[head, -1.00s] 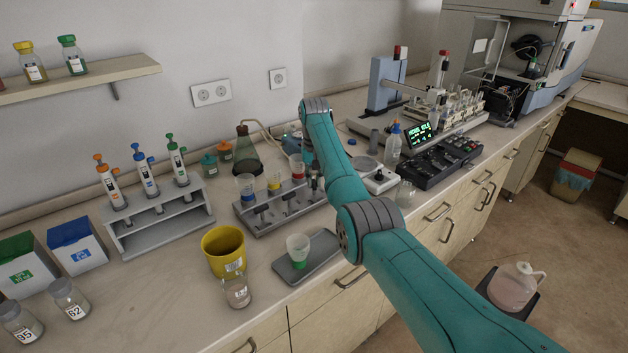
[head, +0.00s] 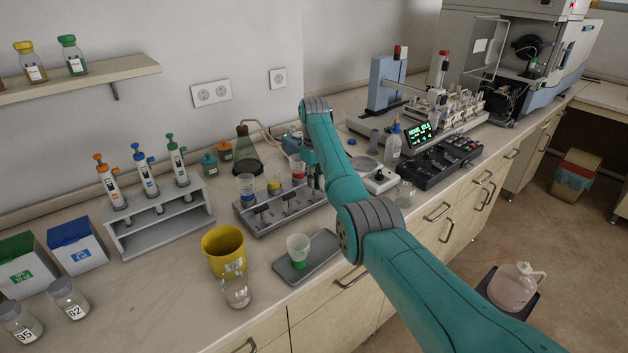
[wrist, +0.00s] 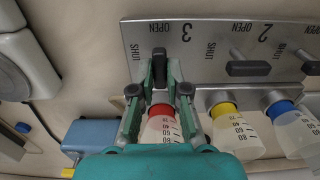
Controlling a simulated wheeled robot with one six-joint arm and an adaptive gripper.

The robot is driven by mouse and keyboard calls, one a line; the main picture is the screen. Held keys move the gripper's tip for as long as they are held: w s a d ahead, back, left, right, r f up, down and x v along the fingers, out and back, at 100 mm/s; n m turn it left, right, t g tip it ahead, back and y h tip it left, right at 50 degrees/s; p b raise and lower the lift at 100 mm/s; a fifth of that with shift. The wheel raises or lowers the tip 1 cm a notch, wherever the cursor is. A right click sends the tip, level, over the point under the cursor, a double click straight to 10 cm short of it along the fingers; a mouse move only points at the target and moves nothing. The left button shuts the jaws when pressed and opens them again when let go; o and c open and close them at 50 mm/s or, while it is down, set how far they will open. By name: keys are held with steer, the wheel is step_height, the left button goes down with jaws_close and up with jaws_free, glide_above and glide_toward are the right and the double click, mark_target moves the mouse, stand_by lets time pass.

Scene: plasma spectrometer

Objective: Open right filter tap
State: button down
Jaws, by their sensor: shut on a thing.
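The grey filter manifold (head: 262,228) stands on the bench with three taps and cups with blue, yellow and red bands. My gripper (head: 316,184) is at its right end, by the red-banded cup (head: 298,172). In the wrist view my gripper (wrist: 160,82) is shut on the black lever of tap 3 (wrist: 160,58), in line with the red-banded cup (wrist: 162,115). That lever stands upright in the picture, towards its OPEN label. The tap 2 lever (wrist: 250,68) lies crosswise, towards SHUT. The fingers hide part of the tap 3 lever.
A black tray with a green-based cup (head: 298,248) lies in front of the manifold, beside a yellow beaker (head: 224,250) and a glass jar (head: 236,289). A flask (head: 246,158) stands behind. A balance (head: 372,175) and a wash bottle (head: 393,148) are to the right.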

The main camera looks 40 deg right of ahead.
stand_by(0.3)
steer(key=c, duration=1.2)
jaws_free()
steer(key=shift+o, duration=0.2)
step_height(320, 180, up, 12)
